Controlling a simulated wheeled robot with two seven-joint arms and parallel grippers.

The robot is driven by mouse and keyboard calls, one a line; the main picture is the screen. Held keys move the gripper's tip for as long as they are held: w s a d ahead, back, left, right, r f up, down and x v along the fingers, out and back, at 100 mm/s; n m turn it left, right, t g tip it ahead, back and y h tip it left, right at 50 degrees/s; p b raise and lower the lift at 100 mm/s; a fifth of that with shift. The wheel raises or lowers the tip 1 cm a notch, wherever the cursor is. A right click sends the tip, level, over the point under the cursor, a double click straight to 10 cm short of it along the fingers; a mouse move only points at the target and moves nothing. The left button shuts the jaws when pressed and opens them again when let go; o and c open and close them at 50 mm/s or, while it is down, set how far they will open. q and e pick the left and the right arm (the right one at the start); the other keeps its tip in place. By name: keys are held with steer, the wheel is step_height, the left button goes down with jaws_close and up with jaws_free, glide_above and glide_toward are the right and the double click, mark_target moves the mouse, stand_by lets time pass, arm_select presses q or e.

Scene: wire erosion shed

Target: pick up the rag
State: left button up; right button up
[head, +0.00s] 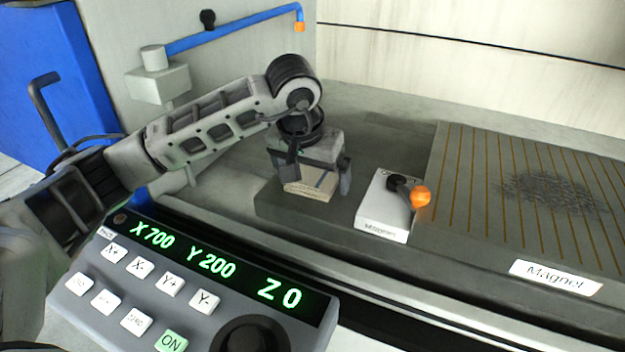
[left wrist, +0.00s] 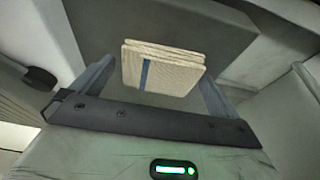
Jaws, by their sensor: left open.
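The rag (head: 313,187) is a folded cream cloth. In the left wrist view the rag (left wrist: 175,70) shows stacked layers and a dark blue stripe. In the head view it lies on the grey machine bed, left of the small white switch box. My left gripper (head: 316,176) is above it and points down. Its two fingers stand apart with the rag between them in both views; the left wrist view shows the gripper (left wrist: 153,88) with a gap beside the rag's right side. Whether a finger touches the rag I cannot tell. My right gripper is not in view.
A white switch box (head: 383,208) with an orange-knobbed lever (head: 420,196) stands close to the right. Beyond it is a striped magnet plate (head: 520,190). A control panel (head: 200,285) fills the front left. A blue pipe (head: 235,30) runs above at the back.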

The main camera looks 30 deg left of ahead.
mark_target(315, 172)
arm_select(q)
steer(key=c, duration=0.9)
steer(key=shift+r, duration=0.15)
steer(key=shift+r, duration=0.2)
step_height(315, 172, up, 2)
steer(key=shift+w+r, duration=0.1)
steer(key=shift+r, duration=0.15)
steer(key=s+d+r, duration=0.9)
steer(key=s+r, duration=0.1)
steer(key=shift+s+d, duration=0.25)
steer(key=shift+d, duration=0.05)
